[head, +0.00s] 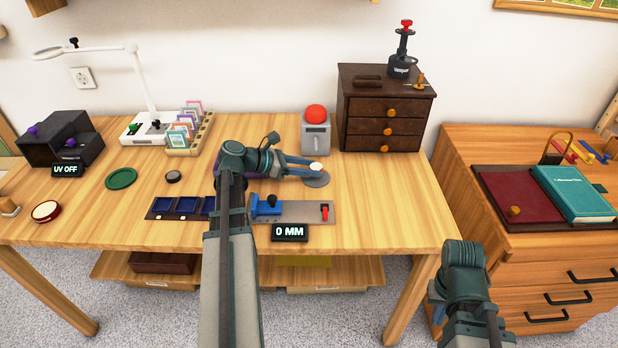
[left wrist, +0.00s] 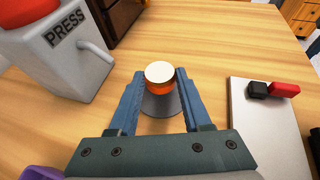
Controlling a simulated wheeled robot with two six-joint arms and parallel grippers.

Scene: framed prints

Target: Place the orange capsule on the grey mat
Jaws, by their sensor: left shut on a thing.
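The orange capsule (left wrist: 159,88) has a pale round top and stands upright between the two blue fingers of my left gripper (left wrist: 157,82). In the head view the capsule (head: 316,167) shows mostly as its pale top. My left gripper (head: 310,168) is shut on it. Whether the capsule's base touches the mat is hidden. My right gripper (head: 437,298) is low at the table's right front, its fingers mostly hidden.
A grey press (head: 316,136) with a red dome stands just behind the mat. A grey plate (head: 324,212) with blue and red parts lies in front. A dark drawer chest (head: 362,110) stands at the back right. The table right of the mat is clear.

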